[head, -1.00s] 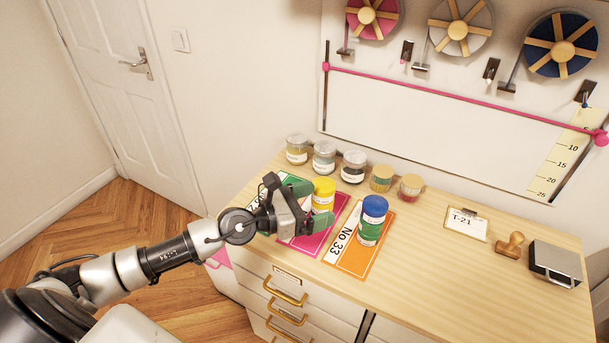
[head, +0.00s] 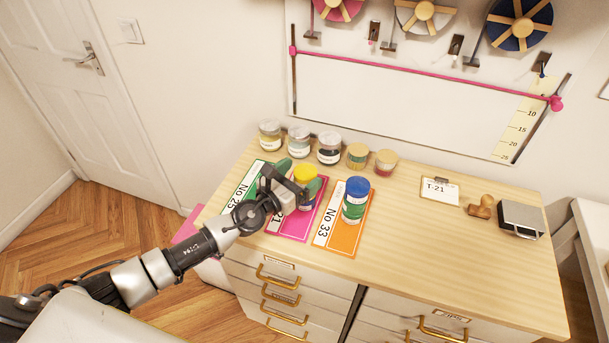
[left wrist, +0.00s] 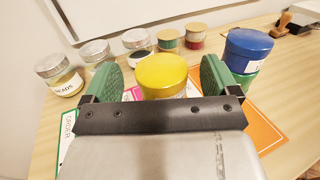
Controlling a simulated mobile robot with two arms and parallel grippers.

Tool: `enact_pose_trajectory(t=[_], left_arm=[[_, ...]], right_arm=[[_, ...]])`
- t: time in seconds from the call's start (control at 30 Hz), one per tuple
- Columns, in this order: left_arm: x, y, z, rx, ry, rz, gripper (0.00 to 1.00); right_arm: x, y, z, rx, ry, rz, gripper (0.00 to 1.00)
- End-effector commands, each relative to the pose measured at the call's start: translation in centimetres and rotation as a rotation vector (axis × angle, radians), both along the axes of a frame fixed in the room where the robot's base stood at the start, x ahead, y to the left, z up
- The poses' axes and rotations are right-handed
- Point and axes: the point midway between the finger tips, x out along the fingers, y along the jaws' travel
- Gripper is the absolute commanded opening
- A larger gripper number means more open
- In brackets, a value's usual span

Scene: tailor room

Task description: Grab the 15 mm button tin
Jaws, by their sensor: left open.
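A yellow-topped tin (head: 305,174) stands on the pink card (head: 290,229); its size label cannot be read. My left gripper (head: 298,178) is open, with its green pads on either side of this tin. In the left wrist view the yellow lid (left wrist: 162,72) sits between the two pads, with a gap at each side. A blue-topped tin (head: 357,187) stands on a green tin (head: 353,210) on the orange No 33 card (head: 341,236). I cannot tell from labels which tin is 15 mm. My right gripper is not in view.
The green No 25 card (head: 243,188) is partly behind my gripper. Glass jars (head: 300,140) and small tins (head: 357,155) line the back of the wooden counter (head: 430,240).

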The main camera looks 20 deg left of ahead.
Motion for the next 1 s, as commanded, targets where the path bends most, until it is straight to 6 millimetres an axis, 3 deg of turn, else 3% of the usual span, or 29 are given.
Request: enact_pose_trajectory(t=[0.13, 0.4, 0.77, 1.0], left_arm=[[1.6, -0.8, 0.0, -0.001, 0.0, -0.001, 0.89], [1.8, -0.9, 0.0, 0.0, 0.001, -0.001, 0.89], [1.8, -0.8, 0.0, 0.0, 0.001, -0.001, 0.34], [1.8, -0.8, 0.1, 0.0, 0.0, -0.001, 0.33]], right_arm=[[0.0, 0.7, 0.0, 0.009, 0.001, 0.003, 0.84], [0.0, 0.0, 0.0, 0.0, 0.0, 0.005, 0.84], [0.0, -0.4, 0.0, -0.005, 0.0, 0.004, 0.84], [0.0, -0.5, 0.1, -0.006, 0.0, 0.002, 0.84]])
